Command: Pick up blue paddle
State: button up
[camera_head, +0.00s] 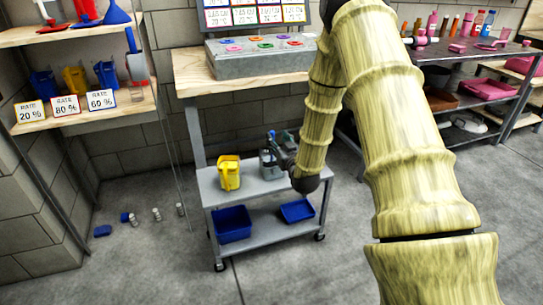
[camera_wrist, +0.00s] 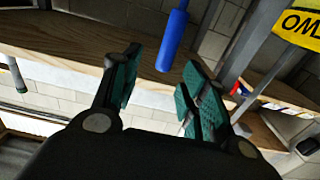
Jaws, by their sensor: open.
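My gripper (camera_head: 272,137) is above the low grey cart and shows in part at the end of my arm. In the wrist view my gripper (camera_wrist: 160,88) is open, with green pads and nothing held. A blue rod-like handle (camera_wrist: 173,38) shows beyond the gap between the fingers, its rounded end toward them; its other end is cut off by the frame. In the head view an upright blue handle (camera_head: 130,40) stands at the left shelf above a pale piece (camera_head: 137,68). I cannot tell whether both views show the same paddle.
The grey cart (camera_head: 265,188) holds a yellow jug (camera_head: 229,173) and a grey container (camera_head: 269,166), with blue bins (camera_head: 233,224) below. Left shelves hold scoops and rate signs (camera_head: 66,106). A wooden edge (camera_wrist: 60,42) crosses the wrist view. Small items lie on the floor.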

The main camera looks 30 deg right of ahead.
aim_at(273, 135)
jog(key=shift+a+b+x, duration=0.15)
jog(key=shift+b+x, duration=0.25)
jog(key=shift+x, duration=1)
jog(key=shift+a+b+x, duration=0.15)
jog(key=shift+b+x, duration=0.25)
jog(key=shift+x, duration=1)
jog(key=shift+w, duration=0.1)
grip_shut()
